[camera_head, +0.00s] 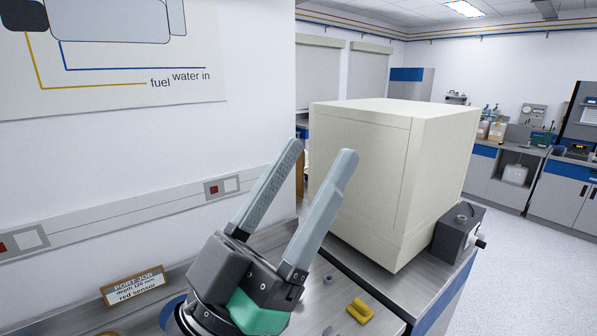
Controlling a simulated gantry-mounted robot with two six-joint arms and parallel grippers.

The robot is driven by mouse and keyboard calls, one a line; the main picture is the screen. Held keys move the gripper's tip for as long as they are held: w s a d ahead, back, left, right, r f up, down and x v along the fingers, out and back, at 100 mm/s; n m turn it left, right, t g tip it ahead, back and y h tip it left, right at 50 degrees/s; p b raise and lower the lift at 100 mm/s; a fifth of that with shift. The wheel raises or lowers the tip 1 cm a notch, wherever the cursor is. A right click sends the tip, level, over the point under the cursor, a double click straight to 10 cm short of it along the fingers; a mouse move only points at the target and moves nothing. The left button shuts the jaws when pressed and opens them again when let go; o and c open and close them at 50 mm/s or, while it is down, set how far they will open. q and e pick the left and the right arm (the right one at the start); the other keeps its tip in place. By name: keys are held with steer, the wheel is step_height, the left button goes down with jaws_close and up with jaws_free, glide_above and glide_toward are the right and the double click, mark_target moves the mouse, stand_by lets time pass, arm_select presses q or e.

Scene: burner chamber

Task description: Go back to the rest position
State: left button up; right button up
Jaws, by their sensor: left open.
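My left gripper (308,172) is in the lower middle of the head view, raised in front of the bench. Its two long grey fingers point up and stand apart, with nothing between them. The body below the fingers is dark grey with a green part. My right gripper is out of view.
A large cream box (365,165) stands on the metal bench (402,292) right of the gripper. A dark grey block (458,232) with a knob sits beside it. A yellow piece (360,310) lies on the bench.

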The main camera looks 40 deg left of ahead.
arm_select(q)
step_height(320, 180, up, 24)
steer(key=s+m+h+p, duration=0.1)
steer(key=p, duration=2.1)
steer(key=shift+s+d+r+t+h, duration=0.15)
steer(key=shift+s+d+t+h, duration=0.15)
